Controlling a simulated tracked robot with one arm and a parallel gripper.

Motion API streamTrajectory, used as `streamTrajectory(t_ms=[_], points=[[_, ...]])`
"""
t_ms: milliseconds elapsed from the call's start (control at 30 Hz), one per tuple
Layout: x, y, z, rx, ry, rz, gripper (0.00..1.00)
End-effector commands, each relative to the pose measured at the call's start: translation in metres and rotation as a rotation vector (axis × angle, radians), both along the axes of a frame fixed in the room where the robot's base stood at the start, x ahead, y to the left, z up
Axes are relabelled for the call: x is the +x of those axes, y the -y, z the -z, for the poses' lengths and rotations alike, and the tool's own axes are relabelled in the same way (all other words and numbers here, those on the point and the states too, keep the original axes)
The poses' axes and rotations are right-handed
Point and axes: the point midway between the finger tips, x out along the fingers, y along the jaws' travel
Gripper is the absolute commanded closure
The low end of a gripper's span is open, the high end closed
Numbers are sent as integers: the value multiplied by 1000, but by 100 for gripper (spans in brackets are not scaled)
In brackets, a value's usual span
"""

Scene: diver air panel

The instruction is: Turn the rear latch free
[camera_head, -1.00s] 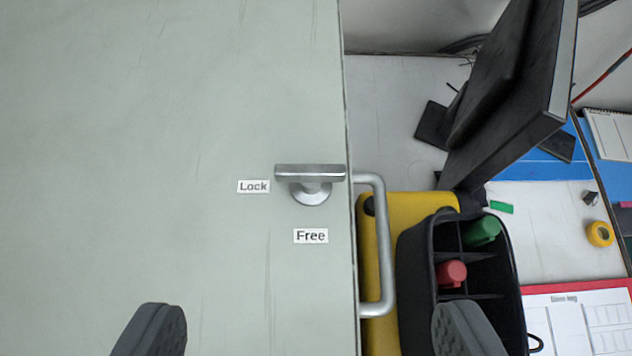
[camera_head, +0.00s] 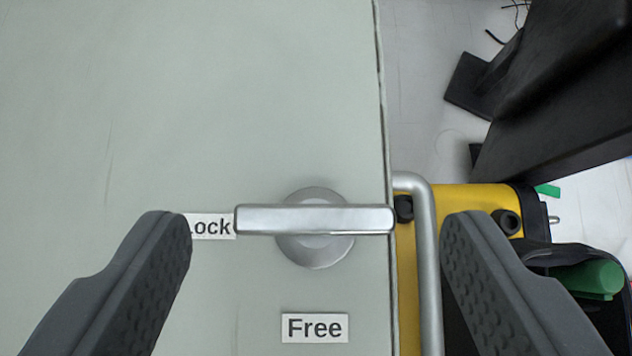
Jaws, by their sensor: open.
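The latch (camera_head: 315,219) is a silver bar handle on a round base, set on a pale green panel (camera_head: 200,110) near its right edge. The bar lies level across the picture, its left end at the "Lock" label (camera_head: 212,227). The "Free" label (camera_head: 314,328) is below the base. My gripper (camera_head: 315,235) is open and empty, one finger left of the bar and one right of it. Neither finger appears to touch the bar. The left finger partly covers the "Lock" label. I cannot tell the height of the fingers above the panel.
A silver tube handle (camera_head: 429,270) stands just right of the latch, close to my right finger. Behind it are a yellow case (camera_head: 462,197), a black bag with a green item (camera_head: 592,280), and a dark monitor-like stand (camera_head: 560,90).

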Motion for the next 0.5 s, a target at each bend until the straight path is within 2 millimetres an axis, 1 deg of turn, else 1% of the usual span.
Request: streamTrajectory(t_ms=[200, 500], points=[[8, -1, 7, -1, 2, -1, 31], [9, -1, 8, -1, 2, -1, 31]])
